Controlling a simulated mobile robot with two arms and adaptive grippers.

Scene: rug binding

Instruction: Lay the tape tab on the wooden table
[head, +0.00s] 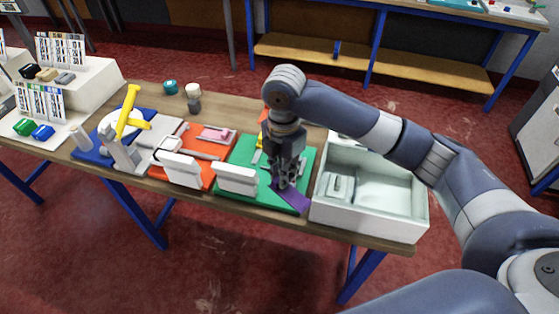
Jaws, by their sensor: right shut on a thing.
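My right gripper (283,182) points down over the green mat (225,197) on the wooden table (340,231). It is shut on a flat purple strip, which looks like the tape tab (291,198). The strip sticks out from below the fingers toward the table's front edge, over the mat's front right part. The fingers hide its upper end. I cannot tell whether the strip touches the mat. My left gripper is not in view.
A white bin (370,220) stands just right of the mat. White blocks (236,179) stand along the front left. An orange mat (219,150) and a blue mat with a yellow-handled tool (127,112) lie further left. Some bare wood shows at the back.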

